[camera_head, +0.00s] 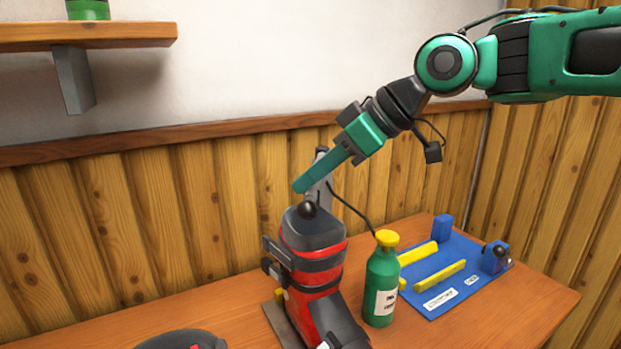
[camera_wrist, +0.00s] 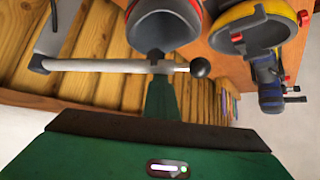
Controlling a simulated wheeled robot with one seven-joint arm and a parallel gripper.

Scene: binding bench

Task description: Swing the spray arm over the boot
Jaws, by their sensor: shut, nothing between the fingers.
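The boot (camera_head: 318,265) is red with dark grey parts and stands upright on a plate on the bench. Its dark opening and red rim (camera_wrist: 164,24) show at the top of the wrist view. The spray arm (camera_head: 320,172) is a grey bar behind the boot top. In the wrist view the bar (camera_wrist: 105,65) runs across, beside the boot opening, and ends in a black ball (camera_wrist: 200,67). My green gripper (camera_head: 300,187) is shut and empty, pointing down at the bar. Its finger (camera_wrist: 162,98) meets the bar in the wrist view; I cannot tell whether they touch.
A green bottle (camera_head: 381,285) with a yellow cap stands right of the boot; a dark hose runs down behind it. A blue mat (camera_head: 440,300) with yellow strips lies further right. A dark rounded object (camera_head: 180,340) is at front left. A wooden wall and a shelf (camera_head: 90,36) stand behind.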

